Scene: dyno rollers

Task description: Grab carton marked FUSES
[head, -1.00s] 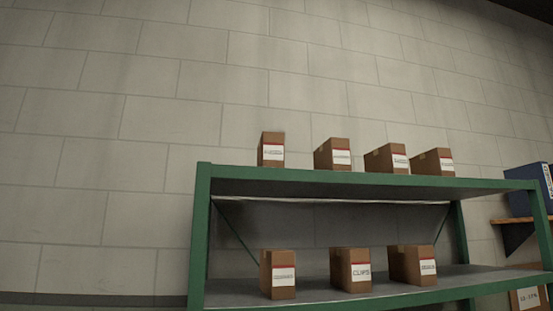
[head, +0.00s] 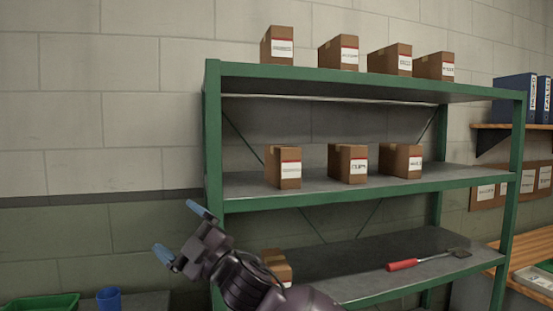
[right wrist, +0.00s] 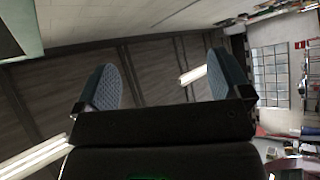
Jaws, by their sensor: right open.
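Small brown cartons with white, red-edged labels stand on a green shelf unit (head: 213,140) in the head view. On the middle shelf are a left carton (head: 283,167), a carton reading CLIPS (head: 348,164) and a right carton (head: 400,161). Several more cartons, including one at the far left (head: 277,47), stand on the top shelf. I cannot make out FUSES on any label. My right gripper (head: 181,232) is open and empty, left of the shelf and below the middle shelf's level. The right wrist view shows its spread fingers (right wrist: 163,82) with nothing between them. My left gripper is out of view.
A carton (head: 277,266) on the lower shelf is partly hidden by my right arm. A red-handled tool (head: 403,265) lies on that shelf. A green bin (head: 40,304) and blue cup (head: 108,298) are at lower left. Blue binders (head: 514,98) stand at right.

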